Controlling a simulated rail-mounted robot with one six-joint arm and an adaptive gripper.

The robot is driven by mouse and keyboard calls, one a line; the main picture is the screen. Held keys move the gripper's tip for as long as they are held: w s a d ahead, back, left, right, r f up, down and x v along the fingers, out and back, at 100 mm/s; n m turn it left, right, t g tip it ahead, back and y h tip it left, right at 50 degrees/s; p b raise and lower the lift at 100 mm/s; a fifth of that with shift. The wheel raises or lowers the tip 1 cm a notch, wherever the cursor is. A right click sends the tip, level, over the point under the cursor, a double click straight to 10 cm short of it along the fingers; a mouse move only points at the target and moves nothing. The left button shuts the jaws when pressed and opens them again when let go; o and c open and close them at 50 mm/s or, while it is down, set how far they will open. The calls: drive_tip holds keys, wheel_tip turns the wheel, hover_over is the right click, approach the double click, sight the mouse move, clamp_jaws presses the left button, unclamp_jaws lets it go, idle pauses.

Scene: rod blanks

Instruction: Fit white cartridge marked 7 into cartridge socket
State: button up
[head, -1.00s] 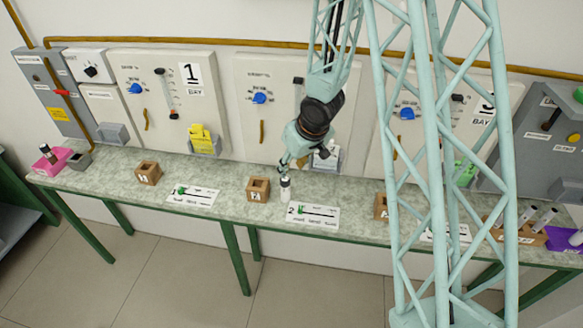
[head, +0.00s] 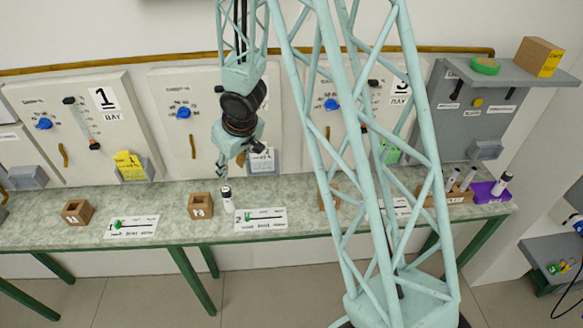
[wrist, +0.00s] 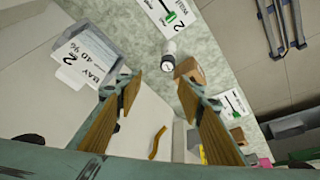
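A white cartridge (head: 227,202) with a dark top stands upright on the bench, beside a small wooden block (head: 200,206) with a square opening. Its number is not legible. In the wrist view the cartridge (wrist: 168,57) is beyond the fingertips, next to the wooden block (wrist: 189,71). My gripper (head: 235,168) hangs above the bench, over and slightly right of the cartridge. In the wrist view my gripper (wrist: 157,78) has its fingers wide apart with nothing between them. I cannot tell which opening is the cartridge socket.
More white cartridges stand in a wooden rack (head: 447,196) and a purple tray (head: 492,193) at the right. Wall panels with bay holders line the back. A card marked 2 (head: 262,219) lies right of the cartridge. Another wooden block (head: 77,211) stands left.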

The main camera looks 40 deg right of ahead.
drive_tip(key=s+d+r+m+h, duration=0.1)
drive_tip(key=s+d+r, duration=0.1)
drive_tip(key=s+r, duration=0.8)
drive_tip(key=s+d+r+m+h, duration=0.15)
drive_tip(key=s+r, duration=0.35)
drive_tip(key=r, duration=1)
drive_tip(key=s+a+r, duration=0.2)
drive_tip(key=s+r, duration=0.1)
drive_tip(key=s, duration=0.6)
drive_tip(key=s+a+r+y, duration=0.1)
drive_tip(key=s+a+r, duration=0.2)
drive_tip(key=s, duration=0.6)
drive_tip(key=s+a+r+y, duration=0.1)
drive_tip(key=s+a+r, duration=0.2)
drive_tip(key=s, duration=0.6)
drive_tip(key=shift+s+r+g, duration=0.3)
drive_tip(key=shift+s, duration=0.05)
drive_tip(key=shift+o, duration=0.5)
drive_tip(key=shift+a+m, duration=0.1)
drive_tip(key=shift+m, duration=0.15)
